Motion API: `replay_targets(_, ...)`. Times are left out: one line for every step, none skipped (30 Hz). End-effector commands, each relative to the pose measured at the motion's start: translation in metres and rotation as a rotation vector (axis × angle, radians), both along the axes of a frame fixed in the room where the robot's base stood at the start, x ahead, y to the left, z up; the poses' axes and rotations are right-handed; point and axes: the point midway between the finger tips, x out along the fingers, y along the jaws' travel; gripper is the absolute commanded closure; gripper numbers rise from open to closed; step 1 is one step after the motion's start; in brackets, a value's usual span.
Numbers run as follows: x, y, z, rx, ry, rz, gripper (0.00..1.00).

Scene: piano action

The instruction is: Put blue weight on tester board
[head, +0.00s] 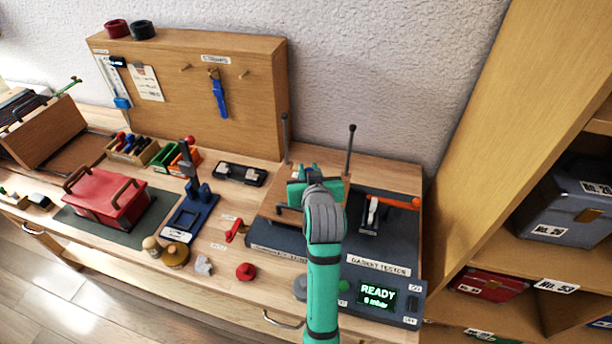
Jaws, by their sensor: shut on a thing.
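My gripper (308,175) is at the end of my teal and grey arm, over the tester. It is shut on a blue thing, likely the blue weight (314,168); only a little shows, and the hand hides the rest. Just below and around it is a wooden board (275,208) on the tester, between two dark upright rods. The arm covers much of the board, so I cannot tell whether the weight touches it. The dark blue tester (350,264) has a "GASKET TESTER" label and a green "READY 0 mbar" display (378,295).
A black clamp with an orange part (372,215) stands right of the gripper. A red lever (235,230), red knob (246,271) and blue stand (190,215) are to the left. A pegboard (190,90) rises behind; shelves (540,260) stand right.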

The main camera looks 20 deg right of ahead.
Motion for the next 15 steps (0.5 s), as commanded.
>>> replay_targets(0.002, -0.001, -0.005, -0.001, -0.001, -0.001, 1.00)
replay_targets(0.001, -0.001, -0.011, 0.000, 0.001, -0.002, 1.00)
replay_targets(0.000, -0.001, -0.017, 0.001, 0.001, -0.001, 1.00)
replay_targets(0.001, 0.000, -0.020, 0.000, 0.000, -0.001, 1.00)
replay_targets(0.001, 0.000, -0.024, 0.000, 0.000, 0.000, 1.00)
replay_targets(0.001, 0.000, -0.027, -0.001, -0.001, -0.001, 1.00)
replay_targets(0.001, 0.000, -0.029, -0.001, -0.002, -0.001, 1.00)
replay_targets(0.001, 0.000, -0.031, -0.001, -0.002, -0.001, 1.00)
replay_targets(0.001, -0.001, -0.032, -0.001, -0.002, -0.001, 1.00)
replay_targets(0.001, -0.002, -0.033, -0.001, -0.002, -0.002, 1.00)
replay_targets(0.001, -0.002, -0.033, -0.001, -0.003, -0.003, 1.00)
replay_targets(0.000, -0.003, -0.033, -0.001, -0.003, -0.004, 1.00)
replay_targets(0.000, -0.004, -0.032, -0.002, -0.003, -0.005, 1.00)
replay_targets(0.000, -0.004, -0.032, -0.002, -0.003, -0.005, 1.00)
replay_targets(0.000, -0.004, -0.032, -0.001, -0.003, -0.006, 1.00)
